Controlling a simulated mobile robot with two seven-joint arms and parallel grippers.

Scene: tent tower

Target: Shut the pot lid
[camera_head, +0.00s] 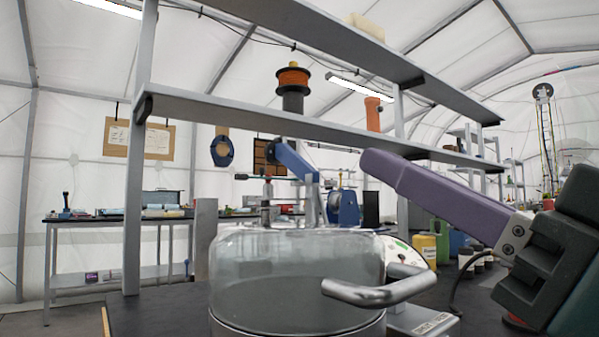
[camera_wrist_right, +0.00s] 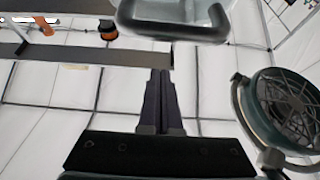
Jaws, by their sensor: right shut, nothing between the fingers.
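The pot (camera_head: 295,268) stands at the bottom centre of the head view, with clear, glassy walls and a metal loop handle (camera_head: 375,292) on its right. I cannot tell whether its lid is open or shut. My right gripper (camera_head: 372,165) comes in from the right with its purple fingers pressed together and empty. In the picture its tips lie above and right of the pot, apart from the handle. In the right wrist view the closed fingers (camera_wrist_right: 160,80) point up towards a grey handle (camera_wrist_right: 175,32) at the top edge. My left gripper is not in view.
A shelf rail (camera_head: 300,128) crosses above the pot, with an orange-and-black spool (camera_head: 292,90) on it. A blue lever device (camera_head: 297,163) rises behind the pot. Yellow (camera_head: 424,250) and green bottles stand right of it. A round fan (camera_wrist_right: 285,110) shows in the right wrist view.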

